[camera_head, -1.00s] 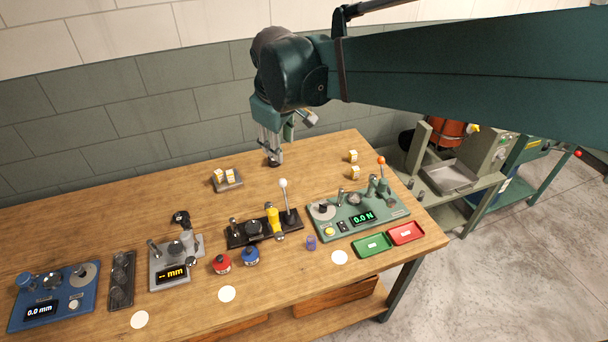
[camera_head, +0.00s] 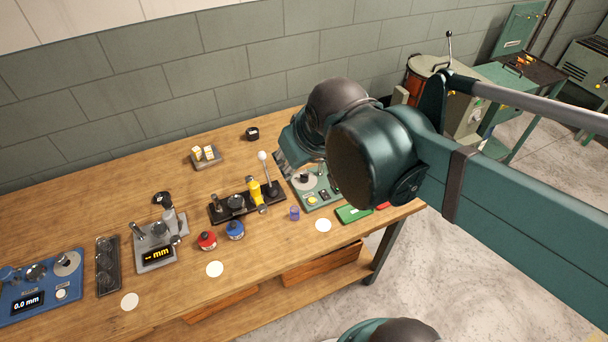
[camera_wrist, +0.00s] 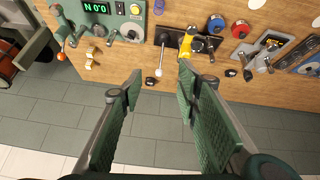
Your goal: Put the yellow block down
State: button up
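My gripper (camera_wrist: 157,88) is open in the wrist view. Its two green-padded fingers stand wide apart with nothing held between them. In the head view it is hidden or nearly hidden by my arm. I cannot single out a plain yellow block. Small white-and-yellow blocks (camera_head: 204,153) sit on a grey tray (camera_head: 212,164) at the back of the table. Other pale yellow blocks (camera_wrist: 92,58) lie on the wood near the green force device in the wrist view. A yellow upright piece (camera_head: 255,191) stands on the black lever device (camera_head: 226,215).
The green device (camera_head: 318,198), red jar (camera_head: 207,240), blue jar (camera_head: 235,230) and purple pot (camera_head: 294,213) stand nearby. A white-knobbed lever (camera_head: 263,156) rises from the black device. A small black object (camera_head: 252,133) lies near the wall. Bare wood lies around the tray.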

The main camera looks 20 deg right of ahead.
jog(key=shift+m+t, duration=0.4)
jog(key=shift+m, duration=0.3)
jog(key=s, duration=0.1)
jog(key=s+f, duration=0.2)
jog(key=shift+s+d+f, duration=0.1)
jog(key=shift+s+d, duration=0.15)
jog(key=shift+o, duration=0.5)
jog(key=shift+w, duration=0.1)
jog(key=w+d+f+n+g+h, duration=0.15)
jog(key=w+d+n, duration=0.4)
jog(key=w, duration=0.55)
jog(key=w+d+f+n+g+h, duration=0.15)
jog(key=w+d+n, duration=0.25)
jog(key=w+d, duration=0.5)
jog(key=w+d+f+n+g, duration=0.2)
jog(key=w+d+f+n, duration=0.2)
jog(key=w+d+f, duration=0.3)
jog(key=w+d+f+n+g+h+b, duration=0.1)
jog(key=w+d+f+n+g, duration=0.1)
jog(key=w+d+f+n, duration=0.2)
jog(key=w+d+f, duration=0.3)
jog(key=w+f, duration=0.3)
jog(key=f, duration=0.3)
jog(key=shift+w+f+b, duration=0.25)
jog(key=shift+b, duration=0.05)
